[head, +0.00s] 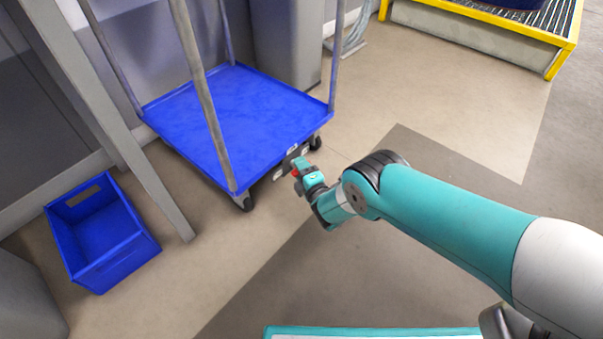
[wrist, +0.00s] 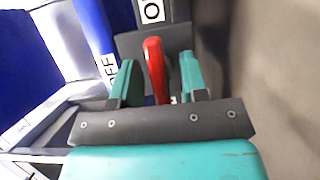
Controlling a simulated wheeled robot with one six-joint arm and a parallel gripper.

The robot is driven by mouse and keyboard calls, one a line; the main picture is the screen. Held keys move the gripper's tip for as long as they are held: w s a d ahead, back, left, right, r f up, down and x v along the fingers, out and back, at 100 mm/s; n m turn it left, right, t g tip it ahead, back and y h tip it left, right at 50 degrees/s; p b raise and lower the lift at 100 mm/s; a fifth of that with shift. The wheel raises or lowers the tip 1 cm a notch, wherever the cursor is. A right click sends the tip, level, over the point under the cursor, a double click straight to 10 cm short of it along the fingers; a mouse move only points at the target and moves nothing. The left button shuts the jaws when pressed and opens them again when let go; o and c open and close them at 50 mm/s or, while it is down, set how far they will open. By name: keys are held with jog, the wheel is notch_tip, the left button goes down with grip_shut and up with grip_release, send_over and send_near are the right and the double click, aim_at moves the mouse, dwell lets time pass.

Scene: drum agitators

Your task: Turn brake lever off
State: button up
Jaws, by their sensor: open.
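The brake lever (wrist: 155,68) is red and shows between the two teal fingers of my gripper (wrist: 158,85) in the wrist view. The fingers are apart, with a gap on the right side of the lever. A white label reading OFF (wrist: 108,70) is left of the lever, and a label with a letter O (wrist: 152,11) is above it. In the head view my gripper (head: 299,172) is at the front edge of the blue cart (head: 250,115), by the red lever (head: 295,173). My gripper partly hides the lever there.
A blue crate (head: 100,235) lies on the floor at the left. A grey post (head: 150,180) stands between it and the cart. A yellow-edged grated platform (head: 500,25) is at the back right. The floor right of the cart is clear.

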grip_shut()
jog(key=shift+m+g, duration=0.3)
jog(key=m+g, duration=0.1)
jog(key=m, duration=0.1)
jog(key=shift+w+m, duration=0.1)
jog(key=shift+m, duration=0.2)
jog(key=m+g+p, duration=0.1)
jog(key=m+g, duration=0.1)
jog(key=m, duration=0.2)
jog(key=shift+p, duration=0.35)
jog(key=m+g, duration=0.2)
jog(key=m, duration=0.1)
jog(key=shift+y, duration=0.3)
jog(key=m+g+y+b, duration=0.1)
jog(key=m+g, duration=0.1)
jog(key=m, duration=0.1)
jog(key=shift+f, duration=0.1)
dwell(0.4)
